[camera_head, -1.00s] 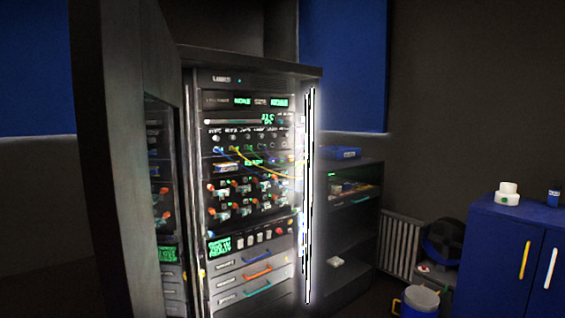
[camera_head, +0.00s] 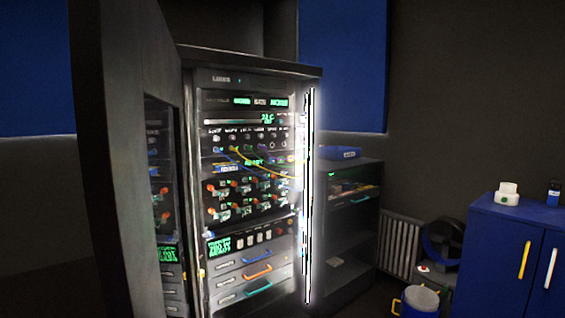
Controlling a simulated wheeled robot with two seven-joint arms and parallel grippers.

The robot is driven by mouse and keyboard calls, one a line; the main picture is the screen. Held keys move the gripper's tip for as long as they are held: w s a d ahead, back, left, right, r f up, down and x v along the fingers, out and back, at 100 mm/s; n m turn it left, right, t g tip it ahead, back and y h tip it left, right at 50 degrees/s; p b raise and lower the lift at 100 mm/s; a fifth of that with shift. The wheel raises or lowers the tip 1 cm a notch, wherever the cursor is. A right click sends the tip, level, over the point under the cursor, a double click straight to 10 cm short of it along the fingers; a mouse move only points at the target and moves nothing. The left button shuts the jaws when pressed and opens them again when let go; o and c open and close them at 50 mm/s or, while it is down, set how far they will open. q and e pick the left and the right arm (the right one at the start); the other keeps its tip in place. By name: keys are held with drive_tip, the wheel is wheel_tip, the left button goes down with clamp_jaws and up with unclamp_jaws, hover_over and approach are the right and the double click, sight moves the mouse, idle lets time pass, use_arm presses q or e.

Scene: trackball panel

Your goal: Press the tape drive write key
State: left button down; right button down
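A tall dark equipment rack (camera_head: 262,78) stands in the middle of the head view with its door (camera_head: 125,160) open on the left. A row of small pale keys (camera_head: 253,237) sits on a panel low in the rack, beside a green-lit display (camera_head: 219,245). I cannot tell from the tiny markings which key is the tape drive write key. Neither of my grippers shows in the view.
Below the keys are drawers with coloured handles (camera_head: 257,270). A dark shelf unit (camera_head: 350,215) stands right of the rack. A blue cabinet (camera_head: 505,255), a radiator (camera_head: 398,245) and a bucket (camera_head: 419,301) are at the right.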

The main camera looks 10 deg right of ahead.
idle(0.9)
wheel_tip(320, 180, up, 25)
drive_tip(key=p, duration=2.5)
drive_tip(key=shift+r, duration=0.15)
